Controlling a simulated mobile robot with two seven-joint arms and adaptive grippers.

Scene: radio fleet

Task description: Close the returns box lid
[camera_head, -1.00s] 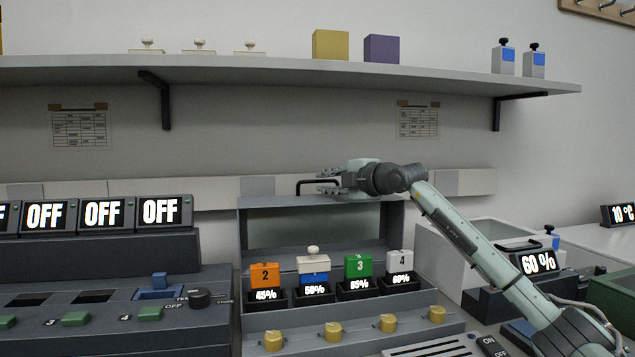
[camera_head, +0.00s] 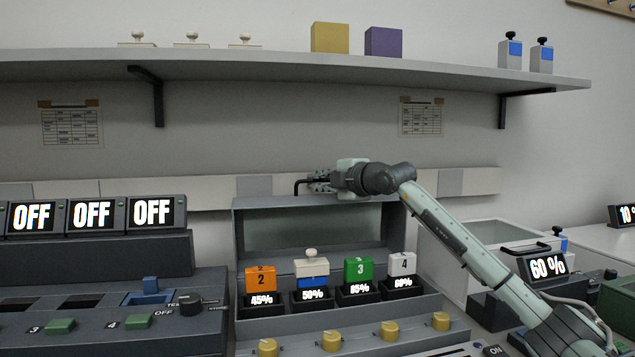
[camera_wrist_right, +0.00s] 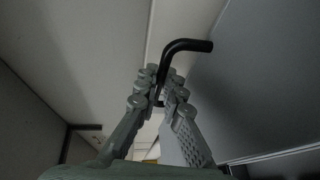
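The grey box lid (camera_head: 222,200) stands open and upright behind the grey box (camera_head: 300,330), with a pale window panel (camera_head: 318,228) in it. A black bent handle (camera_head: 298,184) rises from the lid's top edge; it also shows in the right wrist view (camera_wrist_right: 188,45). My right gripper (camera_head: 318,180) reaches in from the right at the handle. In the right wrist view, its fingers (camera_wrist_right: 160,88) are drawn together on the handle, whose bent end sticks out beyond the fingertips. My left gripper is not in view.
The box holds several labelled blocks, including an orange one (camera_head: 260,279) and a green one (camera_head: 358,269), with yellow knobs (camera_head: 332,335) in front. A shelf (camera_head: 300,67) hangs above. An OFF-display console (camera_head: 90,255) stands left; a pale open bin (camera_head: 490,232) stands right.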

